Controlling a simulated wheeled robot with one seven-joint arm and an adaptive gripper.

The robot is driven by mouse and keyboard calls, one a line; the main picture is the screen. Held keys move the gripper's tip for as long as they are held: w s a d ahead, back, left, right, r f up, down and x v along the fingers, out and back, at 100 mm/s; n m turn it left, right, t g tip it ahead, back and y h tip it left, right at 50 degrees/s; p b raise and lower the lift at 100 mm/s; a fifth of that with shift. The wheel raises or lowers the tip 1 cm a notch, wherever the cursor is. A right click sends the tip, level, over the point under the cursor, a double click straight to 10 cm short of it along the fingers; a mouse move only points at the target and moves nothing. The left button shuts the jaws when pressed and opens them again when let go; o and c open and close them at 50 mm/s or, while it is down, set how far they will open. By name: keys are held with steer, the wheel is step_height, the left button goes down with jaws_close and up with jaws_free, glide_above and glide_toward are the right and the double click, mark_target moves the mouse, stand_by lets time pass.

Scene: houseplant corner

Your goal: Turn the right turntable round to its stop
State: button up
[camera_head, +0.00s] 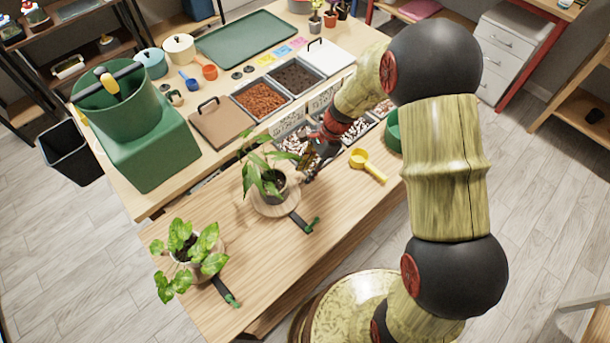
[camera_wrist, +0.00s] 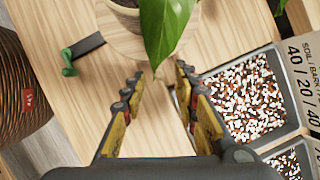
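The right turntable (camera_head: 262,209) is a round wooden disc on the wooden table, with a potted plant (camera_head: 272,182) on it. Its dark arm with a green tip (camera_head: 314,224) points to the lower right. In the wrist view, the disc's rim (camera_wrist: 122,42) is at the top, the green tip (camera_wrist: 68,63) is at upper left, and a leaf (camera_wrist: 165,28) hangs in front of the disc. My gripper (camera_head: 308,170) is beside the plant, on its right. In the wrist view, its fingers (camera_wrist: 158,82) are apart with nothing between them. The stop cannot be made out.
A second turntable with a leafy plant (camera_head: 205,246) and a similar green-tipped handle (camera_head: 232,299) stands at lower left. A yellow scoop (camera_head: 368,165) lies right of my gripper.

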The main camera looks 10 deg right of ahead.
steer(key=shift+x, duration=1.05)
steer(key=shift+c, duration=1.2)
jaws_close()
